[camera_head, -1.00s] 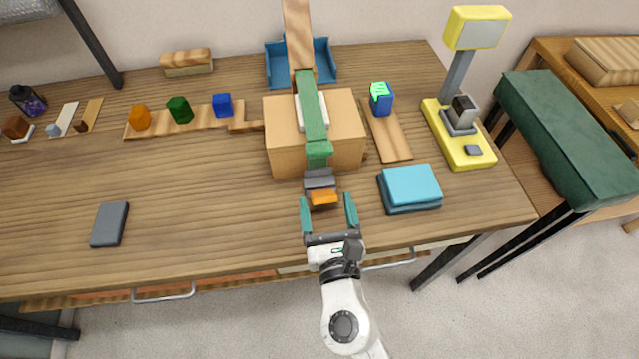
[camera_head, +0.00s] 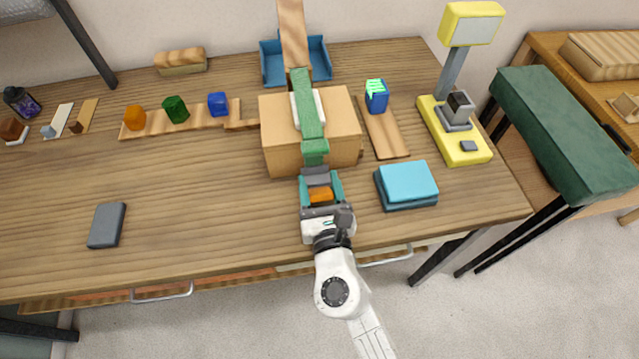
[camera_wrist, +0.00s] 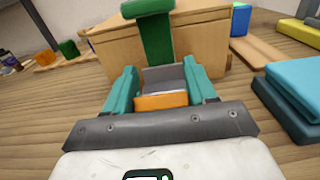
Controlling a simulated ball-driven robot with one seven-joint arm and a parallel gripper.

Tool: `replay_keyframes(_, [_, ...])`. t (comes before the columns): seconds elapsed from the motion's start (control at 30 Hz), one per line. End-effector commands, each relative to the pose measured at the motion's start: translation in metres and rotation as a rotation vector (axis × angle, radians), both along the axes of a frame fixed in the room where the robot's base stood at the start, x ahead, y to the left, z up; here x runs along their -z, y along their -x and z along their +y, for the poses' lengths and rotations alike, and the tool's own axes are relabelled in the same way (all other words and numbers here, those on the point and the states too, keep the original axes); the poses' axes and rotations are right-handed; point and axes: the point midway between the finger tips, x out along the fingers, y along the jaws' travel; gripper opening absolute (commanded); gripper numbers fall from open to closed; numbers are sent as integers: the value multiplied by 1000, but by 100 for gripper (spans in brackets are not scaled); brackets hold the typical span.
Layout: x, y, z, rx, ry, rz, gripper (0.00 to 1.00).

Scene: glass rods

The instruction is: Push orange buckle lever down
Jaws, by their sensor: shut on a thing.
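The orange buckle lever (camera_head: 320,195) sits at the near end of a grey buckle (camera_head: 317,177), in front of a cardboard box (camera_head: 345,125). A green strap (camera_head: 307,110) runs over the box down towards the buckle. My gripper (camera_head: 321,183) is shut on the buckle, with one teal finger on each side of it. In the wrist view the orange lever (camera_wrist: 161,101) shows low between the fingers, with the grey buckle body (camera_wrist: 164,78) behind it.
A stack of blue and dark cloth-like pads (camera_head: 407,183) lies close to the right of my gripper. A grey slab (camera_head: 107,225) lies at left. The table between slab and gripper is clear.

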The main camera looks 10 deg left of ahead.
Motion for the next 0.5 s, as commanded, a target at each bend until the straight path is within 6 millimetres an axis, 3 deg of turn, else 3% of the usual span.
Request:
replay_keyframes(0.23, [0, 0, 0, 0, 0, 0, 25])
replay_keyframes(0.5, [7, 1, 0, 0, -8, -28, 25])
